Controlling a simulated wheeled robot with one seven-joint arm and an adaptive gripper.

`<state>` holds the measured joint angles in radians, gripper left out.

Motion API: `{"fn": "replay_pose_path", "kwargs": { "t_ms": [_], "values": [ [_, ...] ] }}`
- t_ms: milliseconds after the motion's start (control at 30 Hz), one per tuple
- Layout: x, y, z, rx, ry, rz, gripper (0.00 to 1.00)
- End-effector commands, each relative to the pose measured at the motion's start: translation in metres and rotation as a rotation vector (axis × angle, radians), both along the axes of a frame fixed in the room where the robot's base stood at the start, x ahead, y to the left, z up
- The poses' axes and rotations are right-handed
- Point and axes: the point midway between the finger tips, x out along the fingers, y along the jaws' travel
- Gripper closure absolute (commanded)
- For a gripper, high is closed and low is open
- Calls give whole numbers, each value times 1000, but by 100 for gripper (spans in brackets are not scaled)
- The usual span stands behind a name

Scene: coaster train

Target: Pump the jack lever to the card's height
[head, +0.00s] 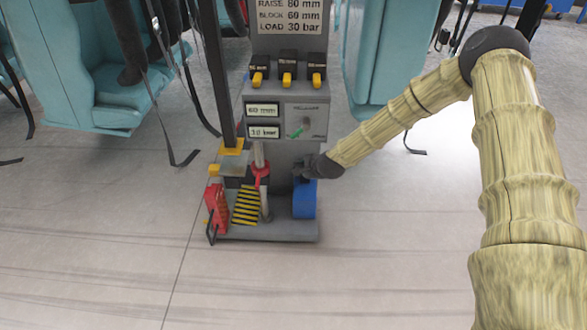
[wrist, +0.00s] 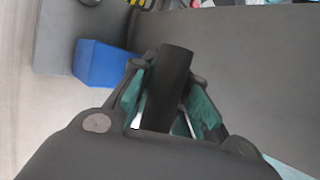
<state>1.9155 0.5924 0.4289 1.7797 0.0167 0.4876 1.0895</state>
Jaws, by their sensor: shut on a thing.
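The card (head: 289,17) at the top of the grey stand reads RAISE 80 mm, BLOCK 60 mm, LOAD 30 bar. Below it, one display (head: 262,110) reads about 60 mm and another display (head: 264,132) reads about 10 bar; the digits are small. My gripper (head: 308,170) is at the right side of the stand, just above a blue block (head: 304,200). In the wrist view my gripper (wrist: 165,95) is shut on a black cylindrical handle (wrist: 170,85), which looks like the jack lever. In the head view the lever is mostly hidden by my gripper.
Three yellow-tipped levers (head: 287,78) sit under the card. Teal seats (head: 100,70) with hanging straps flank the stand. The front floor is clear.

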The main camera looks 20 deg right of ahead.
Motion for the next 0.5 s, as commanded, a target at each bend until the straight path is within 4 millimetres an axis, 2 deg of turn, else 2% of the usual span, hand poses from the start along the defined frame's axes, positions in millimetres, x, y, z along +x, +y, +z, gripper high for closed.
{"fn": "replay_pose_path", "kwargs": {
  "t_ms": [100, 500],
  "values": [
    [7, -8, 9, -3, -10, -7, 100],
    [17, -15, 17, -10, -23, -12, 100]
  ]
}}
